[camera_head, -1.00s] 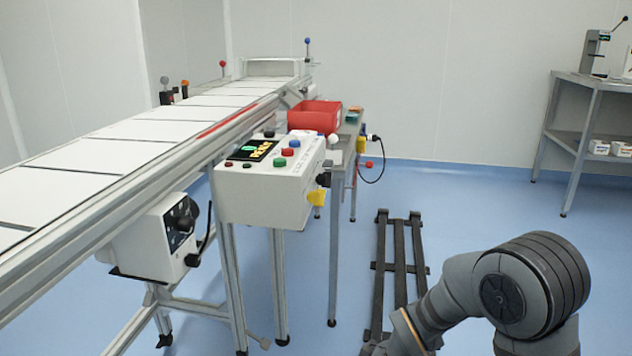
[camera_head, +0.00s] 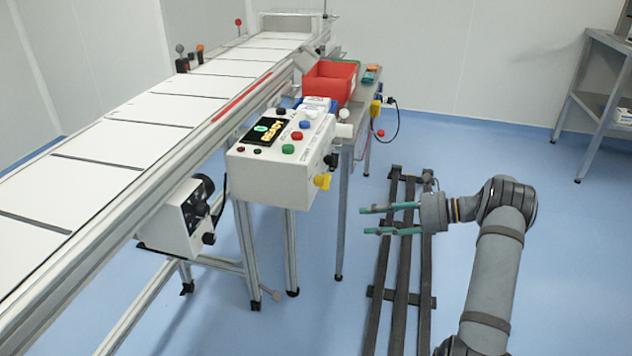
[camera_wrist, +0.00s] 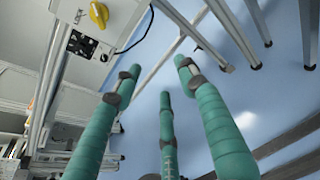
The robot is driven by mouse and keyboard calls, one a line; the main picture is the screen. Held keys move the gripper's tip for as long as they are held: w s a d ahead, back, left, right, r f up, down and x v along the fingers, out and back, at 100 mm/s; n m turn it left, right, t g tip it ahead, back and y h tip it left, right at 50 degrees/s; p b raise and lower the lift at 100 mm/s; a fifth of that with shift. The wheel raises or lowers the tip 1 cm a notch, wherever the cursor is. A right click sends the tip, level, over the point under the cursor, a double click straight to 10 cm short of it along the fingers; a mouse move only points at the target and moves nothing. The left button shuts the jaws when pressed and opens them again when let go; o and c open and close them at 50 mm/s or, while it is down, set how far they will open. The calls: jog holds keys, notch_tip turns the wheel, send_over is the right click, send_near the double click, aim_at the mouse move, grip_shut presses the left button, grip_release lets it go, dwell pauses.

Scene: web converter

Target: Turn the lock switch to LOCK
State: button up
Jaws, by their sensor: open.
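A white control box (camera_head: 270,178) stands beside the conveyor. A yellow rotary knob (camera_head: 322,181) sits low on its right side, below a black knob (camera_head: 330,160). The yellow knob also shows at the top of the wrist view (camera_wrist: 99,15), on a pale panel. No LOCK label can be read, so I cannot tell which position the switch is in. My gripper (camera_head: 364,220), with green fingers, is open and empty. It points left towards the box, lower than the yellow knob and apart from it. In the wrist view its fingers (camera_wrist: 156,78) are spread.
The conveyor (camera_head: 160,108) runs along the left. A red bin (camera_head: 330,82) stands on a bench behind the control box. A second white box with black knobs (camera_head: 180,220) hangs under the conveyor. Dark floor rails (camera_head: 400,275) lie beneath my arm. Floor between gripper and box is clear.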

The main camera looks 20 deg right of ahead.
aim_at(322, 181)
notch_tip(322, 181, up, 9)
jog(key=a+m+t+y, duration=0.1)
jog(key=m+t+y, duration=0.1)
jog(key=m+y, duration=0.15)
jog(key=b+x, duration=0.1)
jog(key=x, duration=1)
jog(key=shift+w+d+f+b, duration=0.15)
jog(key=shift+d+f+b, duration=0.05)
jog(key=shift+f+b, duration=0.15)
jog(key=shift+m+h, duration=0.25)
jog(key=shift+c, duration=0.6)
